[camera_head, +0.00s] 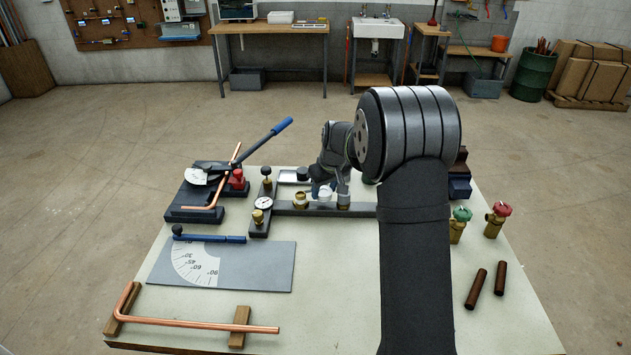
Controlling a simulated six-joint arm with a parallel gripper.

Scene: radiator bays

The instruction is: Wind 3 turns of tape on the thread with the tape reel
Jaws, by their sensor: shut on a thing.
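My gripper (329,187) points down over the dark bar (320,209) in the middle of the bench. It is shut on a small white round thing, which looks like the tape reel (324,194). The reel is partly hidden by the fingers. A brass fitting (300,199) stands on the bar just left of the reel. Another brass piece (343,203) stands on the bar just right of the reel, close under my gripper. I cannot tell which piece carries the thread, whether the reel touches it, or whether any tape is wound on it.
A gauge block (263,205) stands at the bar's left end. A pipe bender (210,190) with a blue-ended lever is further left. An angle plate (240,265) and bent copper pipe (200,323) lie in front. Two valves (495,218) and dark tubes (476,289) are right. My arm hides the middle right.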

